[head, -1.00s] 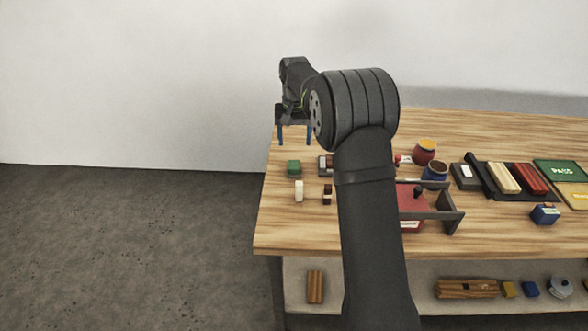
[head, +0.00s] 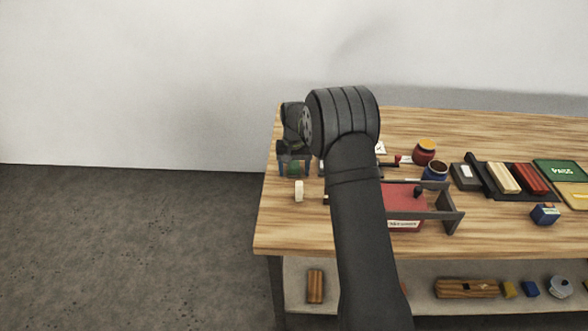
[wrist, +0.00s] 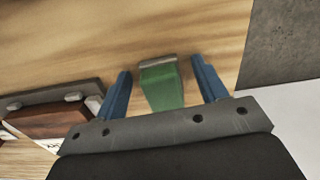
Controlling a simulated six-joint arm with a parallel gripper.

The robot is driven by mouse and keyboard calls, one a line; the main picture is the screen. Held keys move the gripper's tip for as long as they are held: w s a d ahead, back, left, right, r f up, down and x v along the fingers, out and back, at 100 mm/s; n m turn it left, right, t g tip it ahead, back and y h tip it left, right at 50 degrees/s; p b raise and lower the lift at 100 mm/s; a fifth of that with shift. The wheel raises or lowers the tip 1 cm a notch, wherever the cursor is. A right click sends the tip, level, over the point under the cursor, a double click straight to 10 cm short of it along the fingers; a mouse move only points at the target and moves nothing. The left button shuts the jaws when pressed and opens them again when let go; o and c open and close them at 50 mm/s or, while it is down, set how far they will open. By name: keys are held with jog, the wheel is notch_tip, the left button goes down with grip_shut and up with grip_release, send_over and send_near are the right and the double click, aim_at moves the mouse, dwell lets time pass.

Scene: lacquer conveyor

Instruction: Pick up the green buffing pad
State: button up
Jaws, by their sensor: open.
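The green buffing pad (wrist: 163,87) lies on the wooden table, with a grey strip along its far edge in the wrist view. In the head view the pad (head: 293,169) shows between the fingers at the table's left end. My gripper (wrist: 162,80) is open, with one blue finger on each side of the pad. My gripper (head: 294,172) is low over the table in the head view. The pad's near end is partly hidden by the gripper body in the wrist view.
A dark-framed brown block (wrist: 48,122) sits left of the gripper. A cream block (head: 299,190) stands in front of the pad. A red box (head: 404,205), jars (head: 424,150) and coloured bars (head: 502,178) lie to the right. The table's left edge is close.

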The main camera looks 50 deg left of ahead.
aim_at(295, 167)
jog(key=c, duration=1.1)
jog(key=shift+o, duration=0.2)
jog(key=shift+r, duration=0.45)
notch_tip(295, 167, up, 4)
jog(key=shift+w+d+f, duration=0.1)
jog(key=shift+d+f, duration=0.05)
jog(key=w+d+r, duration=0.5)
jog(key=d+r, duration=0.1)
jog(key=d, duration=0.4)
jog(key=shift+r, duration=0.2)
